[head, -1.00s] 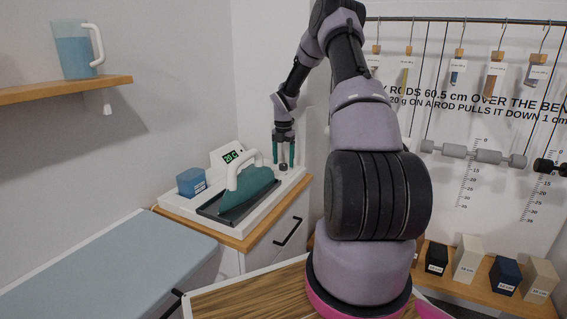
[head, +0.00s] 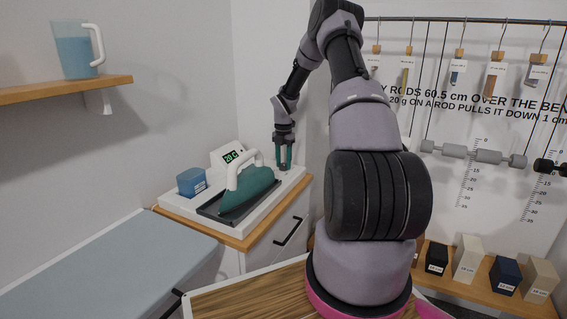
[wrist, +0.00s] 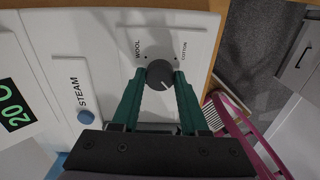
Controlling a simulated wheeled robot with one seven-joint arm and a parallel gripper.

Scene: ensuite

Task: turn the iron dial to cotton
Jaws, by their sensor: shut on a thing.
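The iron dial (wrist: 159,72) is a round dark grey knob on the white iron stand (wrist: 103,53), seen from above in the wrist view. The word WOOL is printed to its left and COTTON to its right. A short pale line shows on the dial's near edge, pointing down and slightly right in the picture. My gripper (wrist: 160,80) has its green fingers on either side of the dial, shut on it. In the head view my gripper (head: 284,164) is down at the stand's right end, and its fingers mostly hide the dial. The teal iron (head: 247,190) rests on the stand.
A blue STEAM button (wrist: 86,116) and a display (wrist: 15,105) reading 20 C are on the stand. A blue box (head: 191,182) sits at its left end. A grey ironing board (head: 110,265) lies in front, and a wall shelf (head: 60,89) holds a jug.

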